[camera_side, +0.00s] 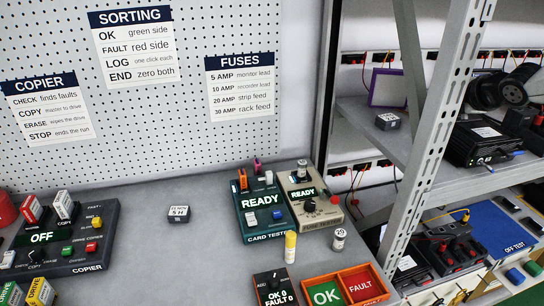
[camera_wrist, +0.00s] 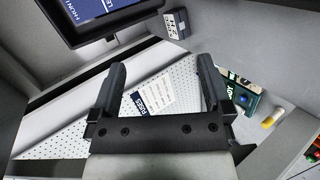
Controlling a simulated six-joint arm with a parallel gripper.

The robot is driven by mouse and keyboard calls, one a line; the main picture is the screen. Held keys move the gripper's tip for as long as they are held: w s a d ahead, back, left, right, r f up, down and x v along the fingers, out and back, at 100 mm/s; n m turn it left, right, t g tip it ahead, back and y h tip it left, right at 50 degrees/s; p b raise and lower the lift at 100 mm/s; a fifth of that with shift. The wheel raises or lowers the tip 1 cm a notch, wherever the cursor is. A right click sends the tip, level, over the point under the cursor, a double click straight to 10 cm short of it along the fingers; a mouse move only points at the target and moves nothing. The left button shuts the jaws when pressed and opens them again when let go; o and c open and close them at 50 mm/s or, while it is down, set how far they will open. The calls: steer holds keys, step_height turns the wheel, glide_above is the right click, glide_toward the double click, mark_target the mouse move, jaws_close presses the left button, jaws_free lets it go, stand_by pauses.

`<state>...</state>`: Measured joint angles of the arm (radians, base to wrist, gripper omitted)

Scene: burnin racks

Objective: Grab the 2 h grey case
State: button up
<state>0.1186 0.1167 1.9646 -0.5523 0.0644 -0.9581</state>
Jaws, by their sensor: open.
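A small grey case (camera_side: 179,215) with a white label sits alone on the grey bench; its label looks like "5 H". A second small grey case (camera_side: 388,122) lies on the upper shelf of the rack at right, its label too small to read. In the wrist view one grey case (camera_wrist: 176,24) shows near the top, apart from my gripper, its label tilted and hard to read.
The copier (camera_side: 62,238) stands at left on the bench. The card tester (camera_side: 262,214) and fuse tester (camera_side: 312,198) stand right of the bench case. A yellow cylinder (camera_side: 290,245) stands in front. A metal rack post (camera_side: 437,130) rises at right. The bench around the case is clear.

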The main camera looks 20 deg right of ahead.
steer(key=w+a+f+n+t+y, duration=0.25)
steer(key=w+n, duration=0.35)
steer(key=n, duration=1.3)
glide_toward(389, 117)
steer(key=shift+w+a+r+y, duration=0.1)
steer(key=shift+w+r+y, duration=0.15)
steer(key=shift+w, duration=0.3)
steer(key=shift+w+a+r+y, duration=0.1)
steer(key=shift+w+r, duration=0.1)
steer(key=shift+w, duration=0.35)
steer(key=shift+w+d+f+n+g, duration=0.15)
steer(key=shift+w+f+n, duration=0.1)
steer(key=shift+f+n, duration=0.3)
steer(key=shift+w+f+n+g, duration=0.1)
steer(key=shift+w+f+n, duration=0.25)
steer(key=shift+n, duration=0.3)
steer(key=shift+f, duration=0.1)
steer(key=shift+x, duration=1.2)
steer(key=shift+w+f, duration=0.1)
steer(key=shift+w, duration=0.1)
steer(key=shift+d+x, duration=0.1)
steer(key=shift+x, duration=1.1)
steer(key=shift+d+x, duration=0.15)
steer(key=shift+x, duration=1.05)
steer(key=shift+a, duration=0.15)
